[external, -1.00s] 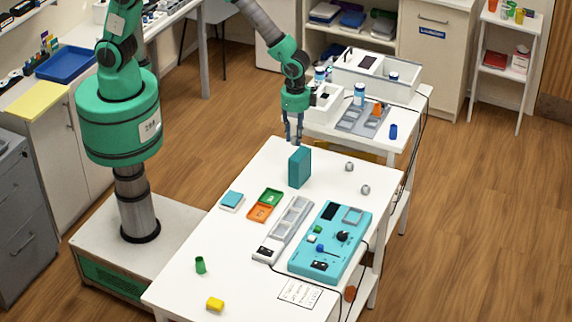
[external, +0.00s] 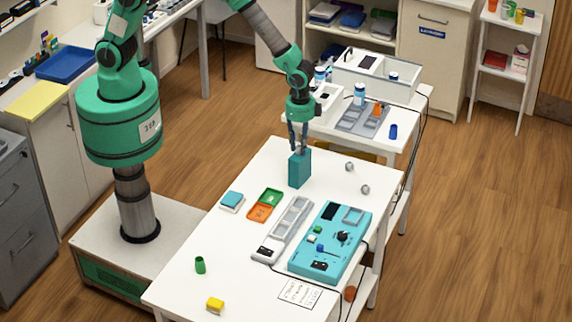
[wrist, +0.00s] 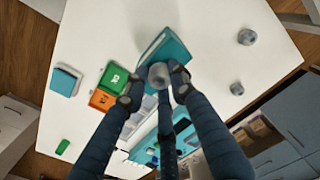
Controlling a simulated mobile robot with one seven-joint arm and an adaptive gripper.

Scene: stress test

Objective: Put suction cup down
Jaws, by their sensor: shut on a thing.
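My gripper (wrist: 156,82) is shut on a small grey, rounded thing (wrist: 158,74), which looks like the suction cup. A teal block (wrist: 168,50) stands upright on the white table just beyond the fingertips. In the external view, my gripper (external: 298,149) points down at the top of the teal block (external: 300,171). I cannot tell whether the held thing touches the block.
Two small grey round pieces (external: 349,166) (external: 365,189) lie right of the block. Green and orange trays (external: 264,205), a grey tray strip (external: 283,229) and a turquoise panel (external: 331,241) lie nearer the front. The table (external: 235,263) has bare areas around them.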

